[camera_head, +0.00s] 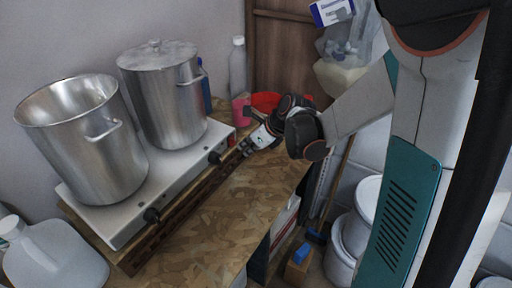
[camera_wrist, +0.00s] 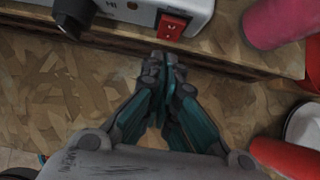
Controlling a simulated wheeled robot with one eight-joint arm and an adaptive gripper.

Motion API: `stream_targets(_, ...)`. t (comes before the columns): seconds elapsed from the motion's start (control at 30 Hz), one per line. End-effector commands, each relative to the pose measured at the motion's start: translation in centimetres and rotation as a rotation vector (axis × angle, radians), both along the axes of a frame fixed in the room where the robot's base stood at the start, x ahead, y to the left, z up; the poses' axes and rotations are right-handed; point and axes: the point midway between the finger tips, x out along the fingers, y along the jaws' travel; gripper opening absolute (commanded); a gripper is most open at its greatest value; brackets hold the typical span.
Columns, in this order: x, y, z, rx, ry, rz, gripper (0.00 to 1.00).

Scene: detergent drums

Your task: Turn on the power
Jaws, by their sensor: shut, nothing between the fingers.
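The red power switch (camera_wrist: 171,26) is on the front side of a white two-burner hot plate (camera_wrist: 130,10), at the top of the wrist view. In the head view the switch (camera_head: 231,140) shows small at the far right end of the hot plate (camera_head: 125,225). My gripper (camera_wrist: 164,60) is shut and empty, its fingertips pointing at the switch from just in front and below it. In the head view my gripper (camera_head: 246,148) is close beside the switch end. I cannot tell whether the fingertips touch anything, or which way the switch is set.
Two metal pots (camera_head: 85,150) (camera_head: 168,100) stand on the hot plate. Black knobs (camera_head: 151,215) (camera_head: 214,157) stick out from its front. The wooden tabletop (camera_head: 215,215) in front is clear.

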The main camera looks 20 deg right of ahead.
Motion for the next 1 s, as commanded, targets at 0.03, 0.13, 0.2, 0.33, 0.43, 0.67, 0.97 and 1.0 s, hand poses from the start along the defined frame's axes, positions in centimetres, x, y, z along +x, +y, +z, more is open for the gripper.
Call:
stream_targets(0.03,0.4,0.4,-0.1,0.000,0.000,0.002,0.00)
stream_targets(0.13,0.9,0.7,-0.1,0.001,0.000,0.001,0.00)
stream_targets(0.2,1.1,0.8,-0.1,0.001,0.000,0.001,0.00)
stream_targets(0.33,1.2,0.9,-0.1,0.000,0.000,-0.001,0.00)
stream_targets(0.43,1.2,0.9,-0.1,0.000,0.000,0.000,0.00)
stream_targets(0.67,1.5,1.1,-0.5,0.000,0.000,0.001,0.00)
stream_targets(0.97,1.7,1.3,-0.5,0.001,-0.001,0.000,0.00)
stream_targets(1.0,1.7,1.2,-0.4,0.001,-0.001,0.000,0.00)
